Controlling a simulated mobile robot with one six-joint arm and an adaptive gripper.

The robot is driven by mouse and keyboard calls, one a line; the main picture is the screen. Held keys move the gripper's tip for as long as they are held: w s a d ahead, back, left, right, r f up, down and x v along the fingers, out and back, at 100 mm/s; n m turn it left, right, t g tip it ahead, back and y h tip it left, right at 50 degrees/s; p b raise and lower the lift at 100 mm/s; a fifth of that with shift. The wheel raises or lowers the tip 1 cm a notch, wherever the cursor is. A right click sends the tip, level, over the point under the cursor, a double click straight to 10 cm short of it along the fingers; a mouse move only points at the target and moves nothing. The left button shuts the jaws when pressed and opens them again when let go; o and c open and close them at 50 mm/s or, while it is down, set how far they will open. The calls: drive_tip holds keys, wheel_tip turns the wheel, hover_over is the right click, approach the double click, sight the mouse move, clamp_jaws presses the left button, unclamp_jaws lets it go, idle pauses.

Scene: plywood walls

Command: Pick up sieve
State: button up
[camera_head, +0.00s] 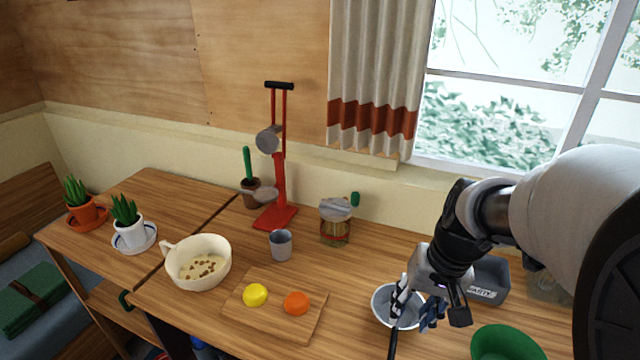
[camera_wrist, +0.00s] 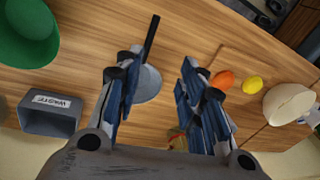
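The sieve is a grey round bowl (camera_head: 382,306) with a thin black handle pointing toward the front edge of the table. In the wrist view the sieve (camera_wrist: 149,85) lies between my fingers, nearer the left one, with its handle reaching up the picture. My gripper (camera_head: 416,306) is open just over the sieve's right side. In the wrist view my gripper (camera_wrist: 161,62) has its blue-padded fingers wide apart with nothing held. The left finger hides part of the sieve's rim. I cannot tell whether a finger touches it.
A green bowl (camera_head: 505,344) and a grey waste bin (camera_head: 488,282) stand to the right. A cutting board (camera_head: 268,318) with a yellow (camera_head: 255,295) and an orange piece (camera_head: 296,303) lies left. A glass jar (camera_head: 335,228), grey cup (camera_head: 280,246) and red press (camera_head: 277,190) stand behind.

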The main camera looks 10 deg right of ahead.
drive_tip(key=w+d+f+m, duration=0.1)
drive_tip(key=d+f, duration=0.1)
drive_tip(key=d, duration=0.2)
drive_tip(key=b, duration=0.3)
hover_over(394, 346)
drive_tip(key=d, duration=0.1)
drive_tip(key=shift+g+y, duration=0.3)
drive_tip(key=f, duration=1.1)
drive_tip(key=shift+s, duration=0.25)
drive_tip(key=shift+w+a+f+b, duration=0.15)
drive_tip(key=shift+f+b, duration=0.35)
drive_tip(key=shift+f, duration=0.5)
drive_tip(key=shift+w+a+f+b, duration=0.1)
drive_tip(key=shift+a+f+b, duration=0.2)
drive_tip(key=shift+f+b, duration=0.5)
drive_tip(key=shift+w+a+f+b, duration=0.1)
drive_tip(key=shift+a+f+b, duration=0.15)
drive_tip(key=shift+f, duration=0.95)
drive_tip(key=shift+d+r, duration=0.1)
clamp_jaws()
